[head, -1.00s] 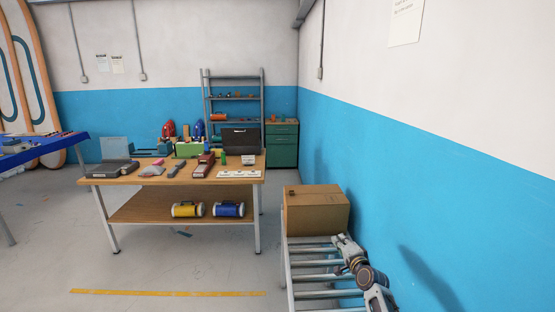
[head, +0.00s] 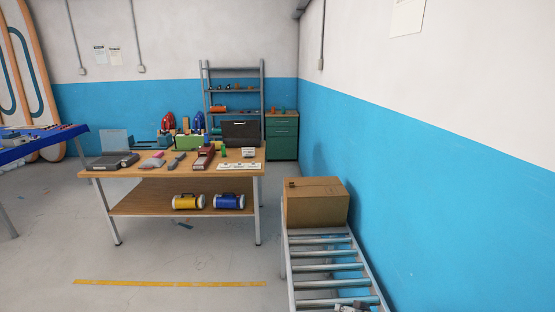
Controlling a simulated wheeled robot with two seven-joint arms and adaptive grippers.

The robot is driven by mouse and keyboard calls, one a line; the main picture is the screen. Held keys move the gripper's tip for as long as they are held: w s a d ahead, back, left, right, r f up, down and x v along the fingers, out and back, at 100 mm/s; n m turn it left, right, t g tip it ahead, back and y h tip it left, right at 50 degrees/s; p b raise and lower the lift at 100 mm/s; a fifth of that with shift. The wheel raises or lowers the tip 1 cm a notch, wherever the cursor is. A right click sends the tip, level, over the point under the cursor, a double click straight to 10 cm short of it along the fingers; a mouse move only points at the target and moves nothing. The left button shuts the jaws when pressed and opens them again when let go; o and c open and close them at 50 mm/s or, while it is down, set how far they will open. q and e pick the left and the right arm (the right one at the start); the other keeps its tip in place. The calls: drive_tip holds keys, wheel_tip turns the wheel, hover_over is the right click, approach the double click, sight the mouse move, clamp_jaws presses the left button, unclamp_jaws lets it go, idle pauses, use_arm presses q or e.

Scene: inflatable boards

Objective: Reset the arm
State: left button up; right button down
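The tip of my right gripper (head: 354,307) shows at the bottom edge of the head view, over the near end of the roller conveyor (head: 289,277). Only a small dark and grey part of it is in the picture, so its opening is not clear. The rest of the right arm is out of view. My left arm and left gripper are not in view.
A closed cardboard box (head: 316,207) sits on the conveyor's far end, beside the blue and white wall (head: 440,170). A wooden workbench (head: 150,210) with tools stands ahead left. A blue-topped table (head: 40,148) is far left.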

drive_tip(key=shift+s+d+r+n+g+h, duration=0.6)
drive_tip(key=shift+s+n+g, duration=0.5)
drive_tip(key=shift+s, duration=4)
drive_tip(key=shift+s+d+r+n+g+h, duration=0.25)
drive_tip(key=shift+s+d+n+g+h, duration=0.7)
drive_tip(key=shift+s, duration=4.15)
wheel_tip(320, 180, down, 38)
drive_tip(key=s+d+g+b, duration=0.2)
drive_tip(key=b, duration=0.3)
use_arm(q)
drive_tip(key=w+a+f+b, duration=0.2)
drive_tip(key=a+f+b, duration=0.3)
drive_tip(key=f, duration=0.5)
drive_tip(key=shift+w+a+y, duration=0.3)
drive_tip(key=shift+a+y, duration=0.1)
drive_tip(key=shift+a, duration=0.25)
use_arm(e)
drive_tip(key=s+d+f, duration=0.4)
drive_tip(key=s+f, duration=0.6)
drive_tip(key=f, duration=0.2)
drive_tip(key=s+d+f, duration=0.4)
drive_tip(key=s+f, duration=0.6)
drive_tip(key=f, duration=0.2)
drive_tip(key=shift+s+f+n+h, duration=0.15)
drive_tip(key=shift+f+n+h, duration=0.2)
drive_tip(key=shift+n, duration=0.1)
drive_tip(key=shift+g, duration=0.25)
